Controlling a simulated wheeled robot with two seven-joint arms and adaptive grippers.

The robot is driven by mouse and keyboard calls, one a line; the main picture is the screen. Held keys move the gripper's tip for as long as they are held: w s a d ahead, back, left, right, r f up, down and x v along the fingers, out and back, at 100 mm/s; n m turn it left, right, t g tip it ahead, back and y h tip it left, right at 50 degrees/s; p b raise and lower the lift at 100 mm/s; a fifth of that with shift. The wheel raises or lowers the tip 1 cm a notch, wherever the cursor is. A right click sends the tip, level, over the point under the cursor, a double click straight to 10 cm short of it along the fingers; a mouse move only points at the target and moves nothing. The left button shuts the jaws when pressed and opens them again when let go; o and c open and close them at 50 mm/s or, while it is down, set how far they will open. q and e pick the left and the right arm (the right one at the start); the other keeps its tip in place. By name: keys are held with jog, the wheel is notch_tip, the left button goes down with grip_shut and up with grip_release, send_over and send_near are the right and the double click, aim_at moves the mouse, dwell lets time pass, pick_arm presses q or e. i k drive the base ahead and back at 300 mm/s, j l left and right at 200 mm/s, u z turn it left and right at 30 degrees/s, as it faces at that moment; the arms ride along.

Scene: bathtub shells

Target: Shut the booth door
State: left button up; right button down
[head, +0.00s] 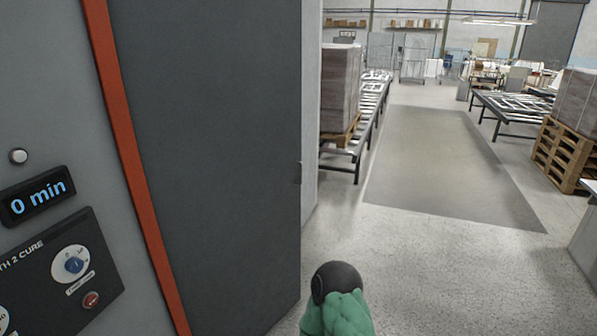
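The booth door appears to be the tall dark grey panel (215,150) filling the left-centre of the head view. A bright orange-red upright strip (128,150) runs along its left side. A narrow lighter grey face (310,110) shows just right of that edge. I cannot tell how far the door stands open. A green-covered part with a black rounded end, apparently part of my arm, shows at the bottom centre. No gripper fingers are visible.
A control panel (60,270) with knobs and a "0 min" display (38,202) is at left. Beyond the door stand a roller conveyor (366,135) and a wrapped stack (340,88). A wooden pallet (562,155) is at right. The floor between (440,170) is clear.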

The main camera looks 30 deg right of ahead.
aim_at(213, 88)
jog(key=z, duration=0.6)
jog(key=u, duration=0.3)
jog(key=i+l+u, duration=0.4)
jog(key=l, duration=0.25)
jog(key=i+l+u, duration=0.2)
jog(key=l+u, duration=0.2)
jog(key=l, duration=0.3)
jog(key=i, duration=0.05)
